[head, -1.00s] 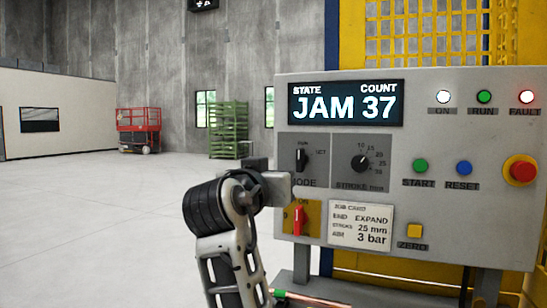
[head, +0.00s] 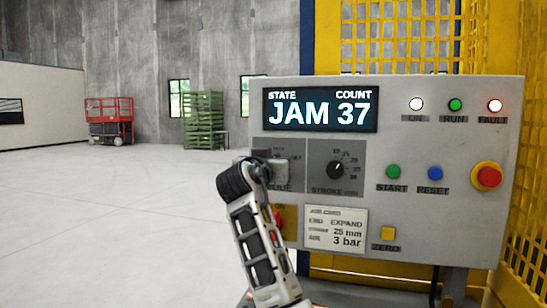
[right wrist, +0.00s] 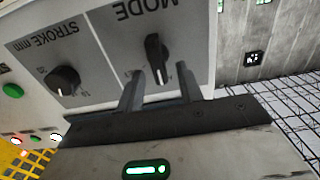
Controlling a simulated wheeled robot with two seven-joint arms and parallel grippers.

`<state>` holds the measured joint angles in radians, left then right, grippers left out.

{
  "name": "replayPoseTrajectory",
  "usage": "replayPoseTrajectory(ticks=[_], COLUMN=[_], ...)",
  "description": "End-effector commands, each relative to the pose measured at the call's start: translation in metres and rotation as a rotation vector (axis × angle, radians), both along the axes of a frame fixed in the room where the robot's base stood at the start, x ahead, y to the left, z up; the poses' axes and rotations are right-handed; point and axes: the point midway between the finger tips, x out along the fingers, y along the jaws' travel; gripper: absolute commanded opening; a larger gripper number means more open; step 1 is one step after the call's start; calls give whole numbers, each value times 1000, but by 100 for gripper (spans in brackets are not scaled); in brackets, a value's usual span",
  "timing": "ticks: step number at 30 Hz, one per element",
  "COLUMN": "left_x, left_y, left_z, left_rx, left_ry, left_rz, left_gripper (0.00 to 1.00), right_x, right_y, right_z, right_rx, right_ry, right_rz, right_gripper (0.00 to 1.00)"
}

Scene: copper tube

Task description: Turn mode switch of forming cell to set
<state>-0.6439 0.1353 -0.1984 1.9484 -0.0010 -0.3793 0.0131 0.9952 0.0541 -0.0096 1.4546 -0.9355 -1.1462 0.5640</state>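The mode switch (right wrist: 154,48) is a black knob on the panel's grey MODE plate. It shows upside down in the right wrist view, its long side roughly in line with the fingers. My right gripper (right wrist: 161,70) is open, with a fingertip on each side of the knob's near end; I cannot tell if either touches it. In the head view my right gripper (head: 278,170) hides the knob and part of its label. The forming cell's panel (head: 470,110) reads JAM 37. My left gripper is out of view.
The stroke knob (head: 337,169) sits right of the mode switch. Start (head: 393,172) and reset (head: 435,173) buttons and a red stop button (head: 487,177) are farther right. A red switch (head: 278,217) lies below, partly behind my arm. Open floor (head: 90,210) lies left.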

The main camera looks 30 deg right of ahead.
Motion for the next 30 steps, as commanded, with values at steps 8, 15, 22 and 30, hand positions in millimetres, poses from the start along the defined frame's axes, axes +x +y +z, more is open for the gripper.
replayPoseTrajectory(ticks=[8, 15, 22, 30], left_x=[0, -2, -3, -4], left_y=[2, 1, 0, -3], left_z=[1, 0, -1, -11], left_rx=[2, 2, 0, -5], left_ry=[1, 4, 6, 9], left_rz=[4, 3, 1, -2], left_gripper=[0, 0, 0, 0], right_x=[5, 5, 5, 4], right_y=[-7, -6, -6, -6], right_z=[0, 0, -1, -3], right_rx=[1, 1, 2, 49], right_ry=[-1, -1, -2, -57], right_rz=[0, 0, 0, 1], right_gripper=[36, 6, 0, 0])
